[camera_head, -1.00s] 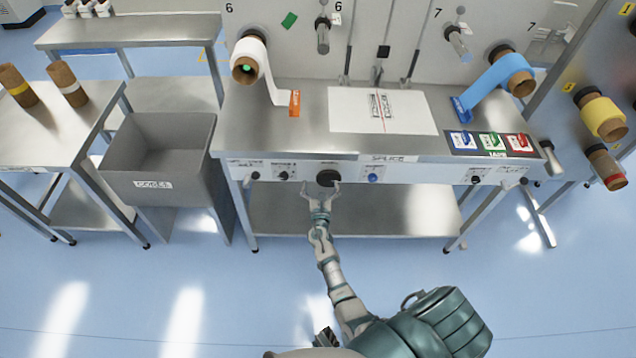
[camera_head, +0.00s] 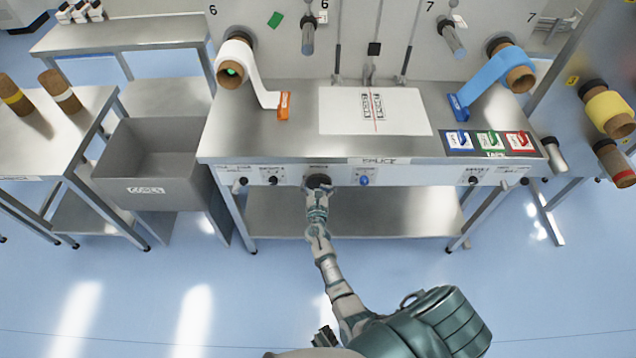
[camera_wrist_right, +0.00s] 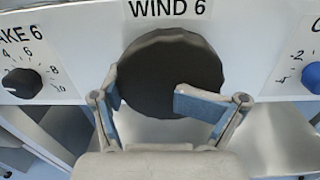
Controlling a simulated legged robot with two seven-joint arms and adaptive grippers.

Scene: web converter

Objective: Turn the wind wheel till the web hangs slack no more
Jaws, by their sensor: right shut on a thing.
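The wind wheel is a large black knob (camera_head: 318,181) on the front panel of the splice table. In the right wrist view the wheel (camera_wrist_right: 170,72) sits under the label WIND 6. My right gripper (camera_head: 317,190) is at the wheel from below. In the wrist view its two blue-padded fingers (camera_wrist_right: 160,102) are shut on the wheel's lower part. A white web (camera_head: 258,86) comes off the roll (camera_head: 232,66) at upper left and curves down to an orange clip (camera_head: 284,105) on the tabletop.
Smaller knobs sit beside the wheel, including the BRAKE 6 knob (camera_wrist_right: 24,83) and a blue knob (camera_head: 364,181). A blue web (camera_head: 487,77) runs from the right roll. A grey bin (camera_head: 150,190) stands left of the table. The floor in front is clear.

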